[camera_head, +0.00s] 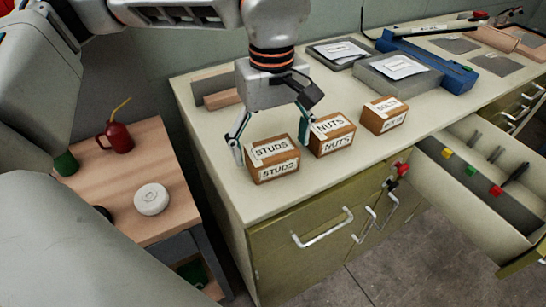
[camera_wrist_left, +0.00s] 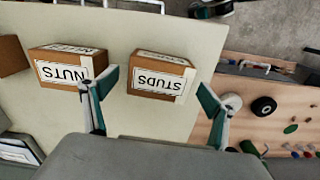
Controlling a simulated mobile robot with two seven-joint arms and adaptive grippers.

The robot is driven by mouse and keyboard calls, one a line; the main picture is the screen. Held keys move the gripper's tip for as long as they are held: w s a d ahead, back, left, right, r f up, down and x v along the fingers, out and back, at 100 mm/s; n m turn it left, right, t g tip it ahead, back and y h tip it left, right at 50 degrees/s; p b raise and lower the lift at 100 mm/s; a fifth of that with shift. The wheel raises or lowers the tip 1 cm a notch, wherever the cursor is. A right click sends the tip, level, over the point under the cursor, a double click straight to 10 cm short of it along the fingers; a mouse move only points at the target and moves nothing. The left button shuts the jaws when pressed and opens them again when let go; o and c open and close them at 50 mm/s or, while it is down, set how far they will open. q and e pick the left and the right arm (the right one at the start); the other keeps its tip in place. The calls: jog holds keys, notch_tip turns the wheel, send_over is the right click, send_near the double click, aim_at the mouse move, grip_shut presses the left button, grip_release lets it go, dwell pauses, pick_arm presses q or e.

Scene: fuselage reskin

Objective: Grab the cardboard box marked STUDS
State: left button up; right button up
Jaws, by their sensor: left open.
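The cardboard box marked STUDS (camera_head: 272,160) sits near the front left corner of the cream worktop, with labels on its top and front. It also shows in the left wrist view (camera_wrist_left: 160,77). My left gripper (camera_head: 271,145) is open above and behind the box, pointing down. One finger is at the box's left side, the other between it and the NUTS box. In the wrist view the box lies between and ahead of the two fingertips, with gaps visible. My right gripper is not in view.
The NUTS box (camera_head: 332,134) stands close on the right of the STUDS box, near one finger. A third labelled box (camera_head: 384,115) is further right. A wooden side table (camera_head: 130,195) with a red oil can (camera_head: 118,137) is at left. An open drawer (camera_head: 470,200) juts out at right.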

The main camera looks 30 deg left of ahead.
pick_arm(q)
jog(key=shift+f, duration=0.95)
jog(key=c, duration=1.6)
jog(key=shift+r, duration=0.1)
jog(key=shift+r, duration=0.1)
